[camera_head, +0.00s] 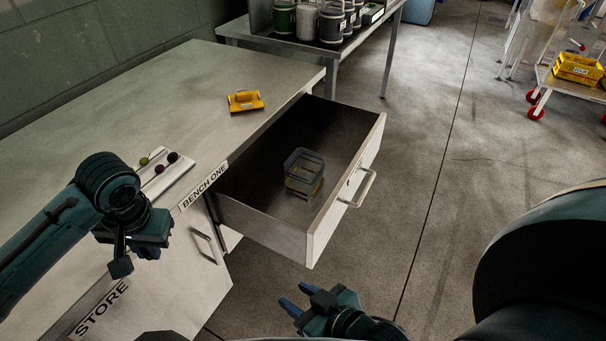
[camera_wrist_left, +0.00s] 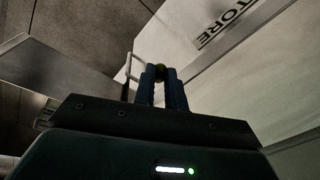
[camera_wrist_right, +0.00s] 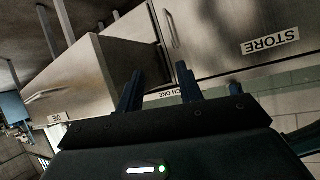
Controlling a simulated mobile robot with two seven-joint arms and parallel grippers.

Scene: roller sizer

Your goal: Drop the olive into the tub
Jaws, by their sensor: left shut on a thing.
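My left gripper (camera_head: 122,262) hangs beside the front of the bench, left of the open drawer, with its fingers pointing down. In the left wrist view its two blue fingers are shut on a small dark round thing, the olive (camera_wrist_left: 160,70), at the fingertips. The olive cannot be made out in the head view. The tub (camera_head: 304,158) is clear with a bluish rim and something yellow low on it. It stands inside the open drawer, right of and apart from my left gripper. My right gripper (camera_head: 296,300) is low in front of the drawer. Its fingers (camera_wrist_right: 160,92) are apart and empty.
The drawer (camera_head: 268,227) is pulled out from the bench (camera_head: 120,90). A pale strip (camera_head: 183,182) on the bench edge has a green ball (camera_head: 144,161) and two dark balls by it. A yellow tray (camera_head: 245,101) lies farther back. Drawer walls surround the tub.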

